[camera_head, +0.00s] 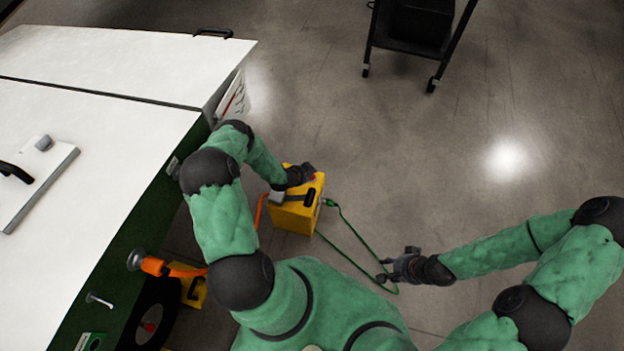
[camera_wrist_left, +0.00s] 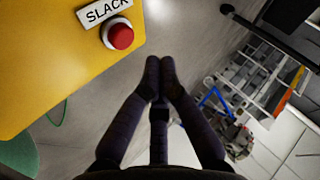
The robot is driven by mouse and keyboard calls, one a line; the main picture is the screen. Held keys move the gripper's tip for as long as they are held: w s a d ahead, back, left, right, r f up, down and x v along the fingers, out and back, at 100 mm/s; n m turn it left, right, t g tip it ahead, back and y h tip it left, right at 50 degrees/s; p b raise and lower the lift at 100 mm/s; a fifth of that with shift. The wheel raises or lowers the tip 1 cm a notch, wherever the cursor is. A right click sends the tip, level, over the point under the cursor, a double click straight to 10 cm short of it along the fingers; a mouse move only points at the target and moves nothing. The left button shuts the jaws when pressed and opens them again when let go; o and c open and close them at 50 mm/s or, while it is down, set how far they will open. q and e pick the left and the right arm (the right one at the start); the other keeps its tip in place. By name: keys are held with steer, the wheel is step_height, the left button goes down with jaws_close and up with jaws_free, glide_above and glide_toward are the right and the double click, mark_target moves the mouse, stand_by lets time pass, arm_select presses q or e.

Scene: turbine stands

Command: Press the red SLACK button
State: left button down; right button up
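The red SLACK button (camera_wrist_left: 121,37) is a round red cap in a pale collar on a yellow box (camera_wrist_left: 60,70). A white SLACK label (camera_wrist_left: 104,11) is beside it. In the head view the yellow box (camera_head: 296,217) stands on the floor, and a bit of red shows near my left gripper (camera_head: 308,171). In the left wrist view that gripper (camera_wrist_left: 160,64) has its fingertips together with nothing between them. They lie to the lower right of the button in the picture, apart from it. My right gripper (camera_head: 385,267) has its fingers spread and is empty, right of the box.
A white-topped, green-sided bench or cabinet (camera_head: 90,65) fills the left. A green cable (camera_head: 350,228) loops from the box towards my right gripper. An orange strap (camera_head: 259,210) is at the box's left. A dark cart (camera_head: 405,47) stands at the back; open floor lies to the right.

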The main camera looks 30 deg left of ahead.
arm_select(q)
steer(key=shift+f, duration=1.15)
steer(key=shift+f, duration=0.2)
stand_by(0.6)
steer(key=shift+f, duration=0.2)
steer(key=shift+f, duration=0.45)
stand_by(0.7)
steer(key=shift+r, duration=0.1)
steer(key=shift+r+p, duration=0.65)
steer(key=shift+r, duration=0.15)
steer(key=shift+r+p, duration=1.85)
steer(key=shift+r, duration=0.65)
